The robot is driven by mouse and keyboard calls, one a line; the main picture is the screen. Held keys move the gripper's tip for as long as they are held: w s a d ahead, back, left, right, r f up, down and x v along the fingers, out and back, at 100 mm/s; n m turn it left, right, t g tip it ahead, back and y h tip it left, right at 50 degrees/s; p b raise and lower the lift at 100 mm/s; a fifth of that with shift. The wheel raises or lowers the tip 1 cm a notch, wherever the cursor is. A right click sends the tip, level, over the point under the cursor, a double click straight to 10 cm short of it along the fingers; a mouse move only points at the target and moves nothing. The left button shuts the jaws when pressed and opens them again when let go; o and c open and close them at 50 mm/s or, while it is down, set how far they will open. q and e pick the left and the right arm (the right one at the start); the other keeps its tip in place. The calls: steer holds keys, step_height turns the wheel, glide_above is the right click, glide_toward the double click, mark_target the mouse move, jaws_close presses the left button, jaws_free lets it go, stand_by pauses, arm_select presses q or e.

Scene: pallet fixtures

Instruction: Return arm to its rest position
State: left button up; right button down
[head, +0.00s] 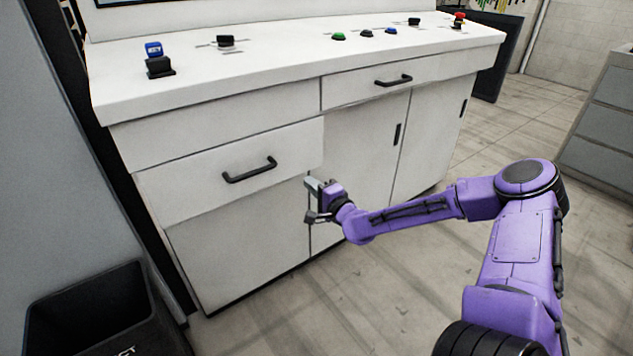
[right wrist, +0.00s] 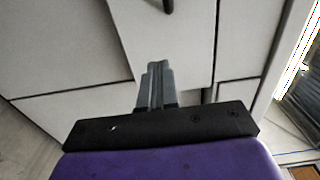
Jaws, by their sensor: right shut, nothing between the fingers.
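My right arm (head: 415,213) is purple and reaches in from the lower right in the head view. It is bent at the elbow, and its forearm points left toward the white cabinet (head: 230,245). My right gripper (head: 312,200) is in front of the cabinet, below and to the right of a black drawer handle (head: 250,169). In the right wrist view the grey fingers (right wrist: 157,80) are together with nothing between them. The cabinet front lies beyond them. My left gripper is not in view.
Several buttons and switches, including a blue one (head: 153,49) and a green one (head: 339,36), sit on the white countertop (head: 300,57). A black bin (head: 95,300) stands at lower left. A grey cabinet (head: 605,125) stands at right. The floor (head: 330,310) between is clear.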

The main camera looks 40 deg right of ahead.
steer(key=shift+s+a, duration=0.1)
steer(key=shift+s, duration=0.45)
steer(key=s+a+f+n+g+p, duration=0.45)
steer(key=s+a+f+g, duration=0.5)
steer(key=s+f, duration=0.4)
steer(key=s+a+f+n+g, duration=0.1)
steer(key=s+f+n, duration=0.1)
steer(key=s, duration=0.5)
steer(key=s+a+f+n+g+h+p, duration=0.1)
steer(key=s+f+n+g, duration=0.1)
steer(key=s, duration=0.6)
steer(key=s+a+f+n+g+p, duration=0.1)
steer(key=s+f+n+g, duration=0.1)
steer(key=s, duration=0.5)
steer(key=shift+s+a+f+n+h, duration=0.15)
steer(key=shift+a+f+n+h, duration=0.2)
steer(key=shift+n, duration=0.4)
steer(key=shift+r, duration=0.1)
